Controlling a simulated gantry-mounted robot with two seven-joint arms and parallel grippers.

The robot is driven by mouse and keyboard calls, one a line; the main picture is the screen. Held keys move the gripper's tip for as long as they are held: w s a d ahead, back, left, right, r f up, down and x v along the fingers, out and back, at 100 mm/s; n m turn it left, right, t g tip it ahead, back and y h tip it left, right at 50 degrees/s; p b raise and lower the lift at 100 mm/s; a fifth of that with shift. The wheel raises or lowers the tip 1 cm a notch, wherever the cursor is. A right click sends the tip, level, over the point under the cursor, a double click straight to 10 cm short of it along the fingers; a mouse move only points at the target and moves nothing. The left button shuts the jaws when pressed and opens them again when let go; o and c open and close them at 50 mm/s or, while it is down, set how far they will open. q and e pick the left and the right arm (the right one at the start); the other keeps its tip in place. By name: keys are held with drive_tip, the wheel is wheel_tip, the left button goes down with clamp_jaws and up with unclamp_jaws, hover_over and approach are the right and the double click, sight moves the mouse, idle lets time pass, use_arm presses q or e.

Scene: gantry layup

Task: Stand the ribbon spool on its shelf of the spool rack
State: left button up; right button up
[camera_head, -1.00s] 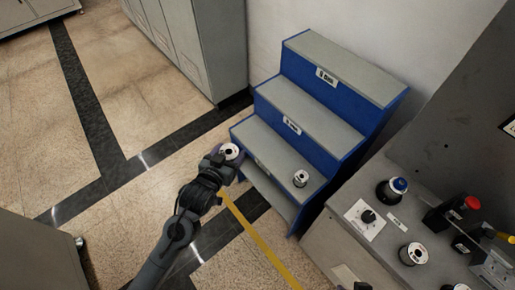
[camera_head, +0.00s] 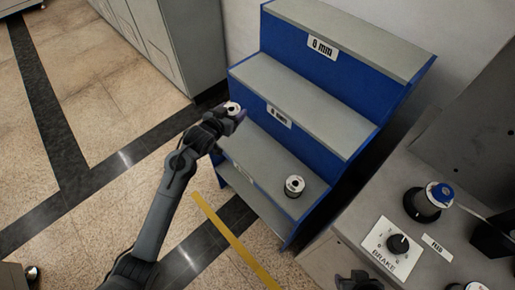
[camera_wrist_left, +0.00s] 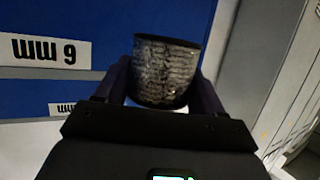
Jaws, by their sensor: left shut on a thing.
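The ribbon spool (camera_head: 232,107), with a pale flange, is in my left gripper (camera_head: 236,116) at the left side of the spool rack (camera_head: 352,103). In the left wrist view the spool (camera_wrist_left: 165,72) shows a dark grey, textured winding between the two fingers (camera_wrist_left: 163,92). The rack is blue with stepped grey shelves and white label plates. The gripper is beside the middle and lower steps; I cannot tell whether the spool touches a shelf. A dark part at the bottom edge, probably my right gripper (camera_head: 358,281), is mostly cut off.
Another spool (camera_head: 294,186) stands on the lower shelf, right end. A console (camera_head: 355,228) with knobs is at the lower right. Grey cabinets (camera_head: 165,45) stand behind at the left. The shelf tops are otherwise clear.

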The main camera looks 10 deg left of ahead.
use_arm(q)
wheel_tip(320, 180, down, 6)
drive_tip(key=shift+w+r+b, duration=0.1)
drive_tip(key=shift+r+b, duration=0.15)
drive_tip(key=shift+b, duration=0.95)
wheel_tip(320, 180, down, 4)
drive_tip(key=shift+w+r+b, duration=0.1)
drive_tip(key=shift+b, duration=0.9)
drive_tip(key=shift+f, duration=0.45)
drive_tip(key=o, duration=1.4)
drive_tip(key=shift+f, duration=0.2)
